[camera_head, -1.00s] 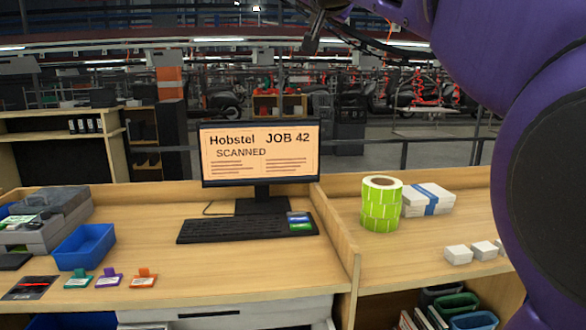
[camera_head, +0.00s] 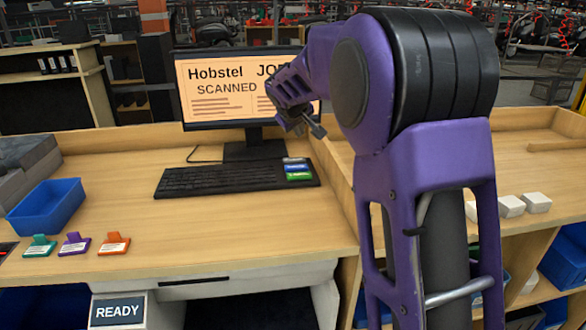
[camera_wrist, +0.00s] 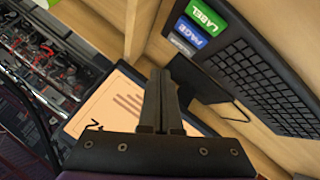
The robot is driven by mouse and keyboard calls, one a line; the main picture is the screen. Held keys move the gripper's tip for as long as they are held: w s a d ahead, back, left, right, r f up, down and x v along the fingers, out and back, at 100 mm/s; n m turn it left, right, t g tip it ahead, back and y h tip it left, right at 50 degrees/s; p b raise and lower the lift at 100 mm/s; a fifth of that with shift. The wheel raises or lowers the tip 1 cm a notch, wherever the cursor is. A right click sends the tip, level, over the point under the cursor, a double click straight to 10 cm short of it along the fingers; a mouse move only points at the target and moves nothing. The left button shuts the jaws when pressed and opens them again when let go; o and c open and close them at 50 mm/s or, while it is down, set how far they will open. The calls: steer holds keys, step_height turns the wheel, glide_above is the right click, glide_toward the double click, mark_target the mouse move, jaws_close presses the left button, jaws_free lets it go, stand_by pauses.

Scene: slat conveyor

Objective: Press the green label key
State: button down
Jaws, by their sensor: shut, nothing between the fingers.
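The green label key (camera_head: 299,177) sits at the right end of the black keyboard (camera_head: 215,181), at the near end of a short column with a blue key (camera_head: 296,168) and a grey key (camera_head: 293,160). In the wrist view the green key (camera_wrist: 207,15) reads LABEL and the blue key (camera_wrist: 190,33) reads PAGE. My gripper (camera_head: 318,131) is in front of the monitor's lower right, above and apart from the keys. In the wrist view my gripper (camera_wrist: 163,75) has its fingers together and empty; the keys lie beyond the tips, up and to the right.
The monitor (camera_head: 217,91) reads "Hobstel", "SCANNED", with part hidden by my arm. A wooden divider (camera_head: 333,185) stands right of the keyboard. A blue bin (camera_head: 45,207) and several coloured clips lie left. White boxes (camera_head: 511,206) sit right. A panel (camera_head: 117,311) reads READY.

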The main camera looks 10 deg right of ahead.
steer(key=shift+d+f, duration=0.1)
steer(key=shift+f, duration=0.55)
steer(key=shift+f, duration=0.1)
steer(key=b, duration=0.5)
glide_above(300, 176)
step_height(300, 176, down, 6)
steer(key=shift+s+f, duration=0.1)
steer(key=shift+f, duration=1.15)
stand_by(0.6)
steer(key=shift+f, duration=0.4)
